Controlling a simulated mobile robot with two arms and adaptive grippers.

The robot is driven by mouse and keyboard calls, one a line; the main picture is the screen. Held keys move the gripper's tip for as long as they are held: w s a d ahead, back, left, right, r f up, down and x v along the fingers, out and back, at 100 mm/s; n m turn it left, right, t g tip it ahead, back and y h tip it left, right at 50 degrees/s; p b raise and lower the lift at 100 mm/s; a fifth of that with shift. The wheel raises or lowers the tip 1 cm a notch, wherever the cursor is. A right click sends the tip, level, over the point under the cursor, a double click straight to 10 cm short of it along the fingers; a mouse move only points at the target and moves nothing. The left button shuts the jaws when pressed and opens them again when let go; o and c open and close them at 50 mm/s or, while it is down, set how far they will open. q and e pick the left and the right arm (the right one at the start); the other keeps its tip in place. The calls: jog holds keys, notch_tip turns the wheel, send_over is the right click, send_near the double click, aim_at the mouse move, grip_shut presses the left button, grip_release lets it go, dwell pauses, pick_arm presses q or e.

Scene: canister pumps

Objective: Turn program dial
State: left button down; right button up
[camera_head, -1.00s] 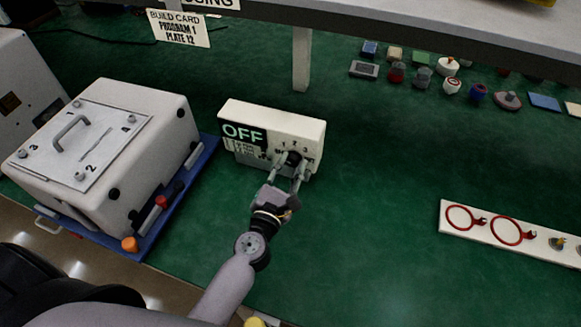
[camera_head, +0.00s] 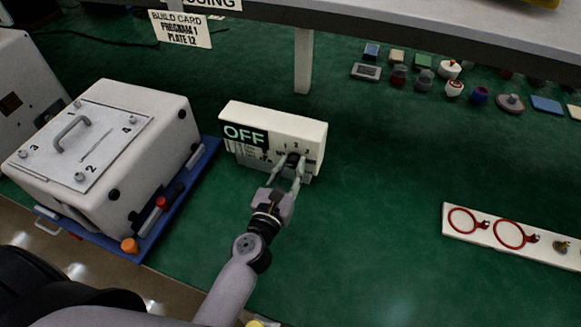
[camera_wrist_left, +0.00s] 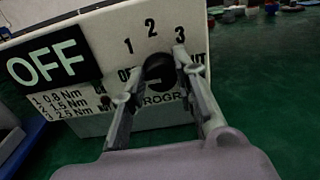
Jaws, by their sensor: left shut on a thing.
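The white control box (camera_head: 291,125) stands on the green bench, with a black display (camera_head: 245,135) reading OFF. The program dial is a dark round knob on its front face, seen in the left wrist view (camera_wrist_left: 158,70) with the marks 1, 2 and 3 above it. My left gripper (camera_head: 286,168) reaches the front of the box. Its two fingers (camera_wrist_left: 157,72) are on either side of the dial and shut on it. The dial's pointer is not clear to see. My right gripper is not in view.
A white case with a handle (camera_head: 106,150) sits on a blue tray (camera_head: 158,232) at the left. A white strip with red rings (camera_head: 512,238) lies at the right. Small coloured parts are at the back right. The bench right of the box is clear.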

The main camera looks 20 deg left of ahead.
pick_arm(q)
jog(key=shift+f, duration=0.15)
jog(key=c, duration=1.3)
grip_release()
jog(key=s, duration=1.2)
jog(key=shift+a, duration=0.2)
